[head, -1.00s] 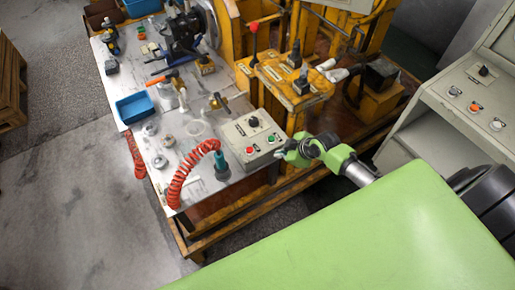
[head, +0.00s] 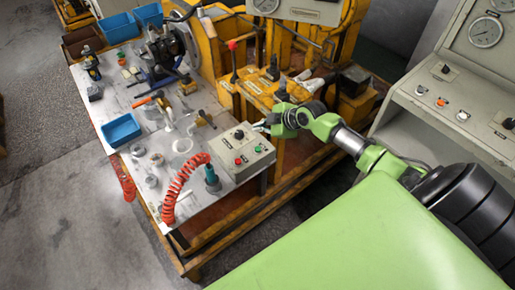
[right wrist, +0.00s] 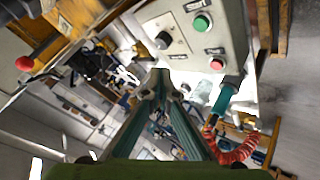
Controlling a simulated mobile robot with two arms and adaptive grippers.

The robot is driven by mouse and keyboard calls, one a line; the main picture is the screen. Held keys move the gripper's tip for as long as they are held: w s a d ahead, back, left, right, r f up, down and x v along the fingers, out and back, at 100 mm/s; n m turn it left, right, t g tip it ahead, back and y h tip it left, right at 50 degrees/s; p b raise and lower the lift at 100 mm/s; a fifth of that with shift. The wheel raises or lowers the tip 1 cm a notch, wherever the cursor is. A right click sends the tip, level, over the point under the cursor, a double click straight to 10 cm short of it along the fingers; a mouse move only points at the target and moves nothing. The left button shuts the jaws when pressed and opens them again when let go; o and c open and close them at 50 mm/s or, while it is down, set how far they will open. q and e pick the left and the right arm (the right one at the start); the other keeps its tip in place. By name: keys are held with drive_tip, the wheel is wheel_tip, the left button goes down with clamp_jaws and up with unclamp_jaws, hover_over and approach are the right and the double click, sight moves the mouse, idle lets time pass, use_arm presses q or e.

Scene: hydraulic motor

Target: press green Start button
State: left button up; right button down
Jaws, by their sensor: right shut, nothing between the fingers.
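The green button (head: 258,149) is on the sloped face of a grey control box (head: 256,164), to the right of a red button (head: 238,161) and in front of a black knob (head: 239,135). In the right wrist view, the green button (right wrist: 202,22) is near the top, above the red button (right wrist: 217,64). My right gripper (head: 259,127) is shut and empty near the box's back right corner. In the right wrist view, its fingertips (right wrist: 160,74) appear below the knob, away from the green button. I cannot tell their height above the box. My left gripper is not in view.
The box stands on a metal worktable (head: 216,201). A red coiled hose (head: 177,187) with a teal tool (head: 212,180) is to its left. A yellow machine frame with levers (head: 272,68) rises behind. A grey console (head: 428,100) stands at right.

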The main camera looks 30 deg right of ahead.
sight(259, 150)
drive_tip(key=shift+f+b, duration=3.5)
drive_tip(key=shift+f, duration=0.85)
drive_tip(key=shift+f+b, duration=0.35)
drive_tip(key=shift+f+b, duration=0.4)
drive_tip(key=shift+f, duration=0.05)
drive_tip(key=shift+s+r, duration=0.1)
drive_tip(key=shift+r+p, duration=0.65)
drive_tip(key=shift+r, duration=0.1)
